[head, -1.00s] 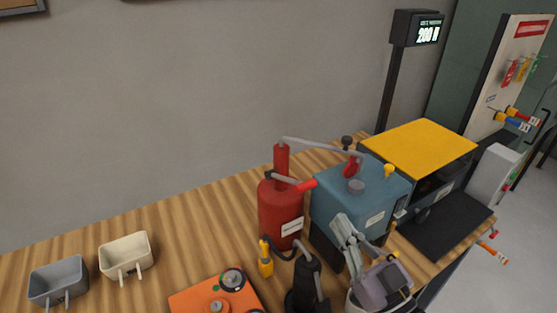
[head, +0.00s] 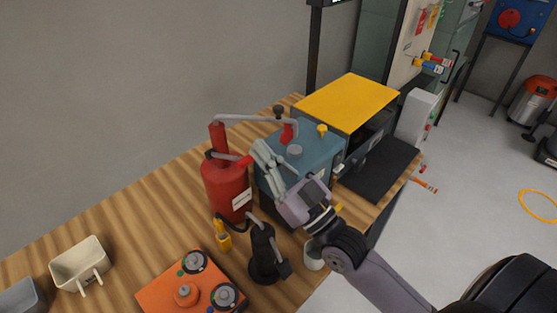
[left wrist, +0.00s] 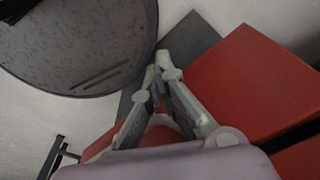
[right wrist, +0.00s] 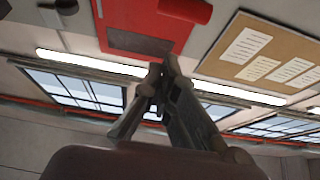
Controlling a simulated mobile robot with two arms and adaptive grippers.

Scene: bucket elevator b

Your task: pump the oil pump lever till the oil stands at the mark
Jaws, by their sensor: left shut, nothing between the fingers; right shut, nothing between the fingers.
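The red oil pump (head: 228,190) stands on the wooden bench in the head view, with a white label on its front. A dark rod with a red grip (head: 242,162) sticks out to the right near its top, apparently the lever. My right gripper (head: 259,147) is shut and empty, its tips just right of the red grip and in front of the blue box. I cannot tell if they touch. It also shows in the right wrist view (right wrist: 158,75). My left gripper (left wrist: 161,62) is shut and empty, seen only in the left wrist view. I cannot make out an oil mark.
A grey pipe (head: 255,118) runs from the pump top over the blue box (head: 318,142). A yellow-topped unit (head: 348,101) stands behind right. A black stand (head: 263,255), an orange panel (head: 168,290) and a cream bin (head: 80,262) are nearer. Red boxes (left wrist: 240,85) show by my left gripper.

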